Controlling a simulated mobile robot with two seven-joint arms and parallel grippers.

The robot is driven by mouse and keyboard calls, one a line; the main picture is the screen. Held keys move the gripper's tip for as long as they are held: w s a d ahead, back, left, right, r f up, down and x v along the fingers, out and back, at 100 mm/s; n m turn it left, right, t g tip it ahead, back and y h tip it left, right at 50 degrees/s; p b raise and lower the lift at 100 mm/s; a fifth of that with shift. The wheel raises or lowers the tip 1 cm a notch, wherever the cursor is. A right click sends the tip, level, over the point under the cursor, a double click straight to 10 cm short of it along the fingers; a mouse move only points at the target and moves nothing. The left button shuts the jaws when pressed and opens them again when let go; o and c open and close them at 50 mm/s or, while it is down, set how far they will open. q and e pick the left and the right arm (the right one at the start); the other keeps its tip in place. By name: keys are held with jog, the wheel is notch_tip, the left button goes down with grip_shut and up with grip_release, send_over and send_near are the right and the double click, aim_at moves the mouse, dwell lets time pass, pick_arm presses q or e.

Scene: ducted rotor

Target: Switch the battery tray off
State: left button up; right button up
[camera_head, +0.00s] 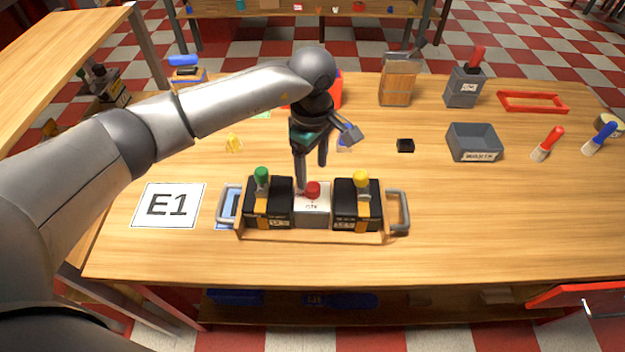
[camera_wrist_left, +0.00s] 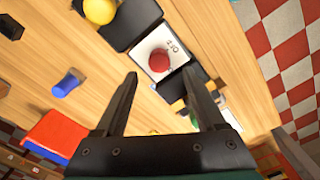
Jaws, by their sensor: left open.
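The battery tray (camera_head: 310,236) is a wooden tray with a grey handle at each end, on the table. It holds two black battery blocks, one with a green knob (camera_head: 262,176) at left and one with a yellow knob (camera_head: 361,179) at right. Between them is a white box (camera_head: 312,210) with a red button (camera_head: 313,189). My left gripper (camera_head: 311,178) is open and empty, pointing down just behind and above the white box. In the left wrist view the red button (camera_wrist_left: 159,60) lies beyond the open fingers (camera_wrist_left: 168,88), apart from them. My right gripper is not in view.
An E1 card (camera_head: 168,205) lies left of the tray. Behind stand a grey bin (camera_head: 474,142), a small black block (camera_head: 405,145), a wooden box (camera_head: 397,85) and a grey box with a red handle (camera_head: 466,87). Brushes (camera_head: 548,144) lie at right. The table's front right is clear.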

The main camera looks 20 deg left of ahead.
aim_at(312, 186)
pick_arm(q)
notch_tip(312, 186, down, 5)
dwell(0.3)
grip_shut()
dwell(0.5)
